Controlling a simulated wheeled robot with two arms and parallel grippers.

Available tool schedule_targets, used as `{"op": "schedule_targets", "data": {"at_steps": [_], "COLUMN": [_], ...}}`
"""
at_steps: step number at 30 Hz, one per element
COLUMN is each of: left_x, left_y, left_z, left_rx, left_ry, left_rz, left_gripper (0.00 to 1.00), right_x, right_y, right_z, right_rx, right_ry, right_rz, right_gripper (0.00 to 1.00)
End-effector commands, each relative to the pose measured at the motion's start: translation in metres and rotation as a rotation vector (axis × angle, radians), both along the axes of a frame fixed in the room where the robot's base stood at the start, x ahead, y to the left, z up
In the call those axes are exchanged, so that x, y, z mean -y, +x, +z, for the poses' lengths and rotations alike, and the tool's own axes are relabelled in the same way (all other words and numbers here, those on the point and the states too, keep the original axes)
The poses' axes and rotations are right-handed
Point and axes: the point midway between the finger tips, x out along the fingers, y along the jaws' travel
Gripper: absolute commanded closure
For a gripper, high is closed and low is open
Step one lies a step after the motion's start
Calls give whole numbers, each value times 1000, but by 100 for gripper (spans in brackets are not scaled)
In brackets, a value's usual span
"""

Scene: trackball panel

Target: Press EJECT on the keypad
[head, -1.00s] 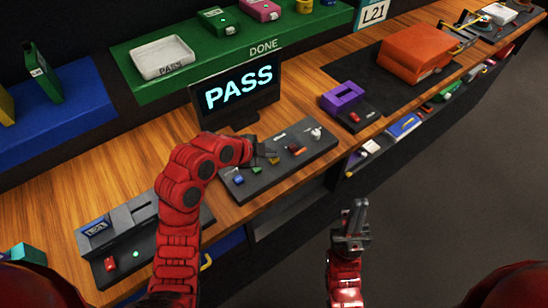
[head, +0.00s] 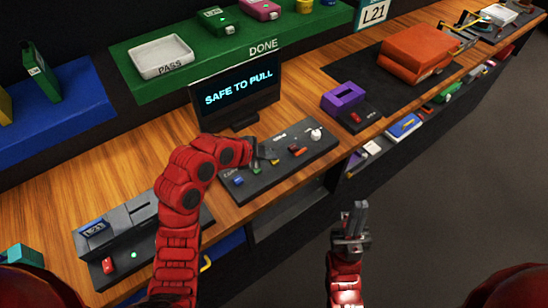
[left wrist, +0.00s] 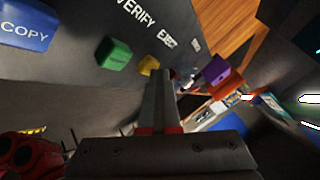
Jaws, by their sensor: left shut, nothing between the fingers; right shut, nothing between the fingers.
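The dark keypad panel (head: 290,167) lies on the wooden bench below the screen. It has a blue button (left wrist: 25,25) marked COPY, a green button (left wrist: 113,53) by the VERIFY label and a yellow button (left wrist: 147,65) by the EJECT label (left wrist: 167,42). My left gripper (head: 268,154) is shut and empty over the panel. In the left wrist view its fingertips (left wrist: 162,74) are close beside the yellow button and partly cover it; I cannot tell whether they touch. My right gripper (head: 354,214) is shut and empty, in front of the bench. The screen (head: 238,90) reads "SAFE TO PULL".
A purple holder (head: 342,97) and an orange stack (head: 418,52) are to the right. A green shelf with a white PASS tray (head: 163,57) is behind the screen.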

Motion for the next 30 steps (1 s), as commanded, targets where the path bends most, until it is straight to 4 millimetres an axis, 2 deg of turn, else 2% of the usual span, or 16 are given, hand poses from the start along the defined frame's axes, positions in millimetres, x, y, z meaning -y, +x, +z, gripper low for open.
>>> {"op": "schedule_targets", "data": {"at_steps": [13, 25, 30], "left_x": [-1, 0, 0], "left_y": [0, 0, 1], "left_z": [17, 20, 34], "left_rx": [-1, -1, 3], "left_ry": [2, 1, -2], "left_rz": [0, 0, 1], "left_gripper": [100, 100, 100], "right_x": [0, 0, 0], "right_y": [0, 0, 0], "right_z": [1, 1, 4], "right_rx": [0, 0, 0], "right_ry": [0, 0, 0], "right_rz": [0, 0, 0], "right_gripper": [100, 100, 100]}}
